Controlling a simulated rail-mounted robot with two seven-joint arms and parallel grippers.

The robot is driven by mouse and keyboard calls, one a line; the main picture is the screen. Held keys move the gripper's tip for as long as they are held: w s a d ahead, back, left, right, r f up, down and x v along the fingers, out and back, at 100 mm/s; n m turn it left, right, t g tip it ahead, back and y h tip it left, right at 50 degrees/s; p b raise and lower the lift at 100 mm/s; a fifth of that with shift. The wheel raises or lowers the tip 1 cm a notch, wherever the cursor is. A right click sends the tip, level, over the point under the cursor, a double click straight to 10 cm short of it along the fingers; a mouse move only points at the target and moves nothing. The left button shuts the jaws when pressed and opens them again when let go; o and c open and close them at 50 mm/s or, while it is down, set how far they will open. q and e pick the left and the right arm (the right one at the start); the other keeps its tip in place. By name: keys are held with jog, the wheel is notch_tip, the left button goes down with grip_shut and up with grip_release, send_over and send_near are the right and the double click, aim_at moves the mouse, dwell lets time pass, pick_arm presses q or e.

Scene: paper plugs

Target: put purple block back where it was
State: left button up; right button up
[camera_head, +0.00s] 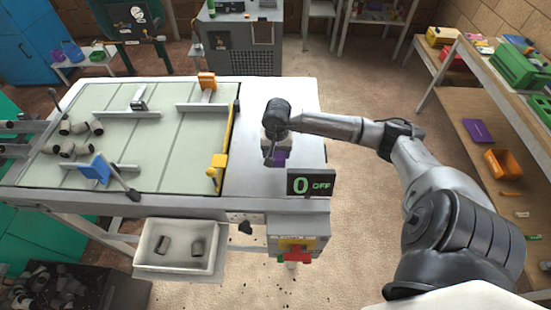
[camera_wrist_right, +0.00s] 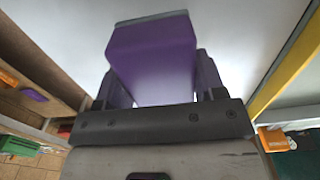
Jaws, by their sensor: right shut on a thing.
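My right gripper (camera_head: 274,152) is over the white right end of the machine table (camera_head: 307,120), just behind the display. In the right wrist view, the two dark fingers of my right gripper (camera_wrist_right: 160,88) are shut on the purple block (camera_wrist_right: 155,60), one on each side. In the head view, part of the purple block (camera_head: 279,160) shows below the gripper, partly hidden by it. I cannot tell whether the block touches the table top. My left gripper does not show.
A display (camera_head: 311,184) reading "0 OFF" stands in front. A white bin (camera_head: 150,245) holds two plugs.

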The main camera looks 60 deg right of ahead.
jog(key=shift+w+f, duration=0.15)
jog(key=shift+f, duration=1.95)
jog(key=shift+f, duration=0.2)
jog(key=o, duration=0.9)
jog(key=shift+r, duration=0.1)
notch_tip(320, 180, up, 12)
jog(key=shift+r, duration=0.1)
